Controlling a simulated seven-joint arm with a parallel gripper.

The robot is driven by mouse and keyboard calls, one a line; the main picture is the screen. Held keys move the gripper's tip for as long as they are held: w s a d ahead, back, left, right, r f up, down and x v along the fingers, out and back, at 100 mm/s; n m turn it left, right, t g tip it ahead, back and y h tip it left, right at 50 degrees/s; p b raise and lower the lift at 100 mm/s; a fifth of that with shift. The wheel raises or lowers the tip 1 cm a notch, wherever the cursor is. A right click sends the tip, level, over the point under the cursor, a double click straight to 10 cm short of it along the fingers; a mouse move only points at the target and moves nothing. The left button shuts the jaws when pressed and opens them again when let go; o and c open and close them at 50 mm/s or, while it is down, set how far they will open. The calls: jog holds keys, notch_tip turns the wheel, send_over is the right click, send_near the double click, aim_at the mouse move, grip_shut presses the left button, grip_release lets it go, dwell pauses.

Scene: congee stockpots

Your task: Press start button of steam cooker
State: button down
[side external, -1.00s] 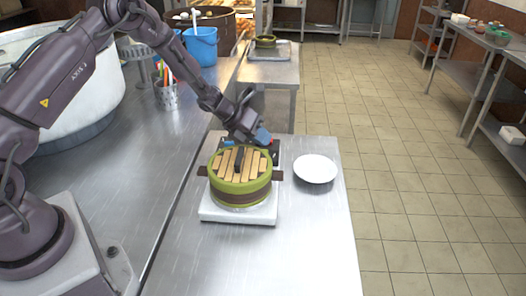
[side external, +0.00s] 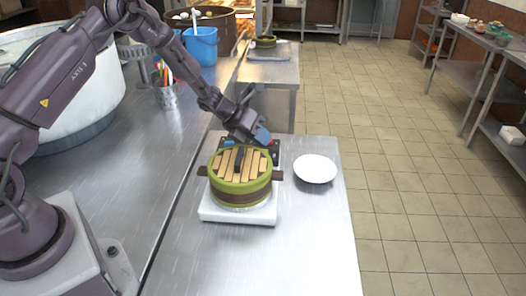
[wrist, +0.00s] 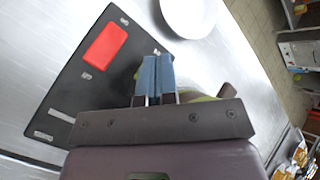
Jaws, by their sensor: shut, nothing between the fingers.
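The steam cooker (side external: 240,196) is a round green and brown steamer with a slatted wooden lid, on a white base on the steel table. A black control panel (side external: 278,155) lies behind it, partly hidden by the steamer and my gripper. In the wrist view the panel (wrist: 70,90) carries a large red button (wrist: 106,46) and small pale labels. My gripper (side external: 263,137) is over the panel, behind the steamer. In the wrist view its blue fingers (wrist: 155,75) are shut together and empty, at the panel's edge, to the right of the red button and apart from it in the picture.
A white plate (side external: 315,169) lies on the table right of the steamer. A large pot (side external: 75,110), a cup of utensils (side external: 166,97) and a blue bucket (side external: 202,46) stand on the left counter. The table's front part is clear.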

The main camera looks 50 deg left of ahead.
jog(key=shift+f, duration=0.1)
dwell(0.5)
jog(key=shift+s+f, duration=0.1)
jog(key=shift+f, duration=0.3)
jog(key=shift+d+f, duration=0.2)
jog(key=shift+f, duration=0.65)
dwell(0.6)
jog(key=shift+r, duration=0.15)
jog(key=shift+a+r, duration=0.15)
jog(key=shift+r, duration=0.9)
jog(key=shift+r, duration=0.1)
jog(key=shift+r, duration=2.45)
jog(key=shift+r, duration=0.1)
